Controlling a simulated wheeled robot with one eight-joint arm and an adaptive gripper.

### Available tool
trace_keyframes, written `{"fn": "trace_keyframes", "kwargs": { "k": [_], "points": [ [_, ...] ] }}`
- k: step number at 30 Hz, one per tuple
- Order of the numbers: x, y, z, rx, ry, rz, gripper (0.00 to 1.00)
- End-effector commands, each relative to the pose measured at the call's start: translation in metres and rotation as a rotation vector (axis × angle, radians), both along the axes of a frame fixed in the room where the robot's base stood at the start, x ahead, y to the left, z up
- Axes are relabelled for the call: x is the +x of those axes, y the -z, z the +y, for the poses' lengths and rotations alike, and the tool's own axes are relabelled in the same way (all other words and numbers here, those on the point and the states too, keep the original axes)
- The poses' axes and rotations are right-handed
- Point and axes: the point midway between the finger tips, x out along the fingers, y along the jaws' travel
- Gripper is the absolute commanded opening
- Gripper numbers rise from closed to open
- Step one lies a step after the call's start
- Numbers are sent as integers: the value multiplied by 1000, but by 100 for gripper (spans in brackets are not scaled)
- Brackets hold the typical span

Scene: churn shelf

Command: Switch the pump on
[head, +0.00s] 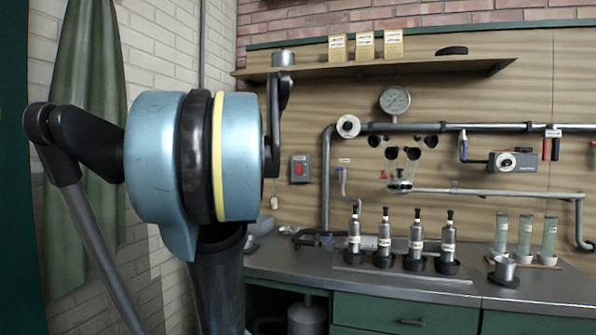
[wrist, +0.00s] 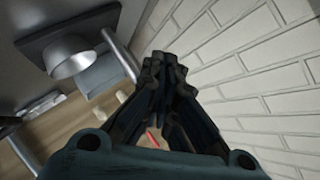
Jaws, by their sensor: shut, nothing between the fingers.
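A grey box with a red switch (head: 301,167) is mounted on the wooden back wall, just right of my arm in the head view. A grey boxed unit with a round black-and-white dial (head: 508,160) hangs below the pipe at the right; I cannot tell which of these belongs to the pump. My gripper (wrist: 165,62) is shut and empty in the wrist view, pointing along a white brick wall. In the head view my arm fills the left and I cannot make out the fingers. A small red piece (wrist: 152,138) shows beside the fingers, partly hidden.
A shelf (head: 400,66) and a pressure gauge (head: 395,101) are above. A green cloth (head: 88,130) hangs at left. The wrist view shows a round metal vessel (wrist: 75,55) left of the fingers.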

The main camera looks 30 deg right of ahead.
Motion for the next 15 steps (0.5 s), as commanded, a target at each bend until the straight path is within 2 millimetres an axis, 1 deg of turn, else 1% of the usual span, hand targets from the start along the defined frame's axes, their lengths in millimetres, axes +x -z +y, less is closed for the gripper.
{"fn": "trace_keyframes", "kwargs": {
  "k": [1,2,3,5,6,8,9,11,12,15],
  "points": [
    [17,-22,-30,43,84,-77,0],
    [25,-35,-47,70,133,-127,0],
    [34,-52,-72,106,200,-192,0],
    [44,-75,-109,157,300,-290,0],
    [48,-89,-134,190,366,-355,0],
    [51,-106,-170,235,463,-445,0],
    [51,-116,-193,259,525,-499,0],
    [47,-131,-225,293,594,-586,0],
    [43,-137,-246,312,641,-634,0],
    [30,-147,-286,351,734,-726,0]
  ]
}}
